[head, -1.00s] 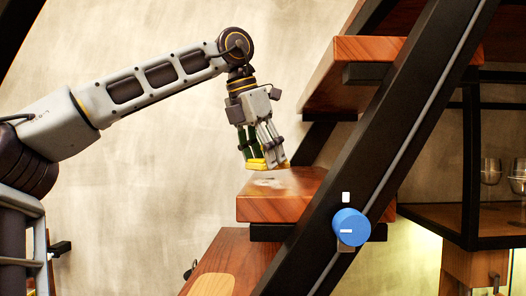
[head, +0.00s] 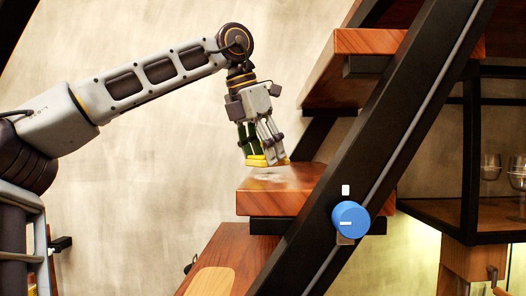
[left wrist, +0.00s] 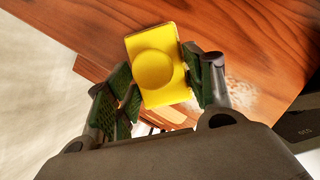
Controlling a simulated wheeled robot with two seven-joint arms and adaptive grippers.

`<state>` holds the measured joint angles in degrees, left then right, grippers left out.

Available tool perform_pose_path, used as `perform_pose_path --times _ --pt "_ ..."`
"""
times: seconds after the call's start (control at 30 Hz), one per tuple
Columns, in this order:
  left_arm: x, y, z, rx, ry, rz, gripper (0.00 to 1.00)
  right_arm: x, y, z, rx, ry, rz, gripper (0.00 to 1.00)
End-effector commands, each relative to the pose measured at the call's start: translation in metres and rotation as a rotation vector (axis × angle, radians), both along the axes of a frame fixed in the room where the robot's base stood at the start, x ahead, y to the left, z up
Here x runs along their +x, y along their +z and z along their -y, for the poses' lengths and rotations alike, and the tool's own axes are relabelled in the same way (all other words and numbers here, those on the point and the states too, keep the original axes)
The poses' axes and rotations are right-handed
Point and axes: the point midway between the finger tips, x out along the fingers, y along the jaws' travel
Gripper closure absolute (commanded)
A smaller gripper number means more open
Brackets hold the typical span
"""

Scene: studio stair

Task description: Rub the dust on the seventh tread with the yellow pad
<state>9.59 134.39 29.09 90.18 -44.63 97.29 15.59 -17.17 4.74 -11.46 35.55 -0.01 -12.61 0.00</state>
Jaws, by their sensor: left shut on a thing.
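The yellow pad (head: 266,160) is held between the fingers of my left gripper (head: 262,152), which is shut on it. The pad hangs just above the left part of a wooden tread (head: 280,203); a small gap seems to show under it. The pale dust (head: 290,179) lies on that tread, to the right of the pad. It also shows in the left wrist view (left wrist: 243,97), partly hidden behind a finger. My right gripper is not in view.
A black sloping stringer (head: 390,150) with a blue knob (head: 350,219) borders the treads on the right. A higher tread (head: 350,65) overhangs at upper right. A lower tread (head: 235,258) lies below. Glasses (head: 490,167) stand on a shelf at right. Open space lies left of the treads.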

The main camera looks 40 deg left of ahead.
Motion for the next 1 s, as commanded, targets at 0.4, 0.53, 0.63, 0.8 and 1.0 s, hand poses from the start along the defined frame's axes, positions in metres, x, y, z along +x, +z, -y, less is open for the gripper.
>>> perform_pose_path --times 0.4,0.53,0.63,0.8,1.0 --pt "0.000 -0.005 0.000 0.000 0.000 0.000 0.75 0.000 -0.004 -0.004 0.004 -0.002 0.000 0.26" --pt "0.000 -0.007 0.000 0.000 0.000 0.000 0.75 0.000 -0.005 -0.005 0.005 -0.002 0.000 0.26" --pt "0.000 -0.008 0.000 0.000 0.000 0.000 0.75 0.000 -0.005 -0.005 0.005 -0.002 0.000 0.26" --pt "0.000 -0.010 0.000 0.000 0.000 0.000 0.75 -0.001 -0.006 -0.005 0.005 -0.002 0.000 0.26" --pt "0.000 -0.013 0.000 0.000 0.000 0.000 0.75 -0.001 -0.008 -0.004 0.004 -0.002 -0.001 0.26"
